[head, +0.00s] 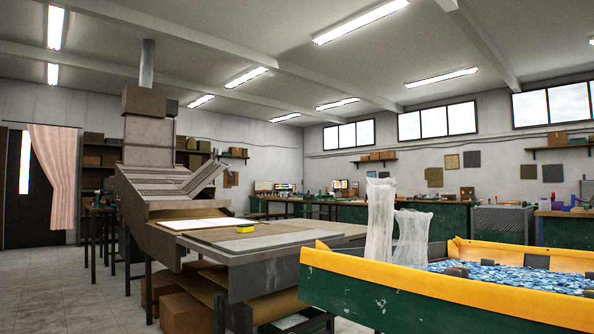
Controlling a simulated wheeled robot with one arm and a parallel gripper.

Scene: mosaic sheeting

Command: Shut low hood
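A grey metal machine (142,205) with a low hood stands left of centre. A panel that looks like its hood lid (205,178) is tilted up at the machine's right, apart from the slatted top, so the hood looks open. A lit white surface (195,223) shows under the front opening. A flat bed (290,243) extends from it to the right, with a small yellow object (245,229) on it. My gripper is not in view.
A green bin with yellow edging (370,290) full of blue pieces fills the lower right, with translucent wrapped columns (381,220) behind its near edge. Cardboard boxes (183,312) lie under the bed. Bare tiled floor (60,290) is free at left.

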